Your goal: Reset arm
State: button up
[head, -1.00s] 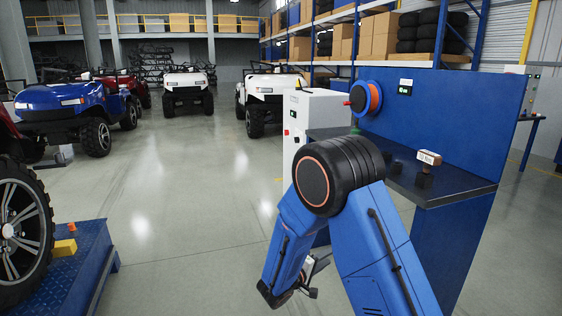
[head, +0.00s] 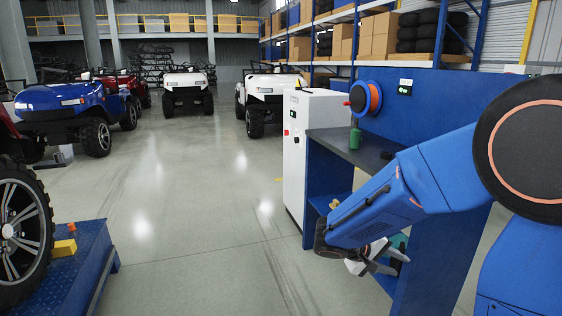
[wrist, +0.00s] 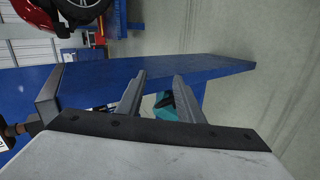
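My gripper (head: 385,258) hangs low in front of the blue workbench (head: 331,138) in the head view, at the end of my blue arm. In the wrist view my gripper (wrist: 158,84) has its two fingers apart with nothing held between them. A teal object (wrist: 170,112) shows behind the fingers, on or by the bench's lower part; it is partly hidden by them. The same teal colour shows behind my gripper in the head view.
A white cabinet (head: 310,140) with a red button stands left of the bench. A green bottle (head: 355,137) is on the benchtop, below a hose reel (head: 366,98). A wheel (head: 22,235) on a blue platform (head: 92,255) is at left. The middle floor is clear.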

jog(key=s+a+r+y, duration=0.1)
jog(key=s+r+y, duration=0.1)
jog(key=s, duration=0.6)
jog(key=s+a+r+m+t+y, duration=0.1)
jog(key=s+r+y, duration=0.2)
jog(key=s+y, duration=0.2)
jog(key=s+a+r+m+t+y, duration=0.1)
jog(key=s+y, duration=0.3)
jog(key=s, duration=0.8)
jog(key=shift+a+r, duration=0.5)
jog(key=shift+r, duration=0.15)
jog(key=shift+a, duration=0.15)
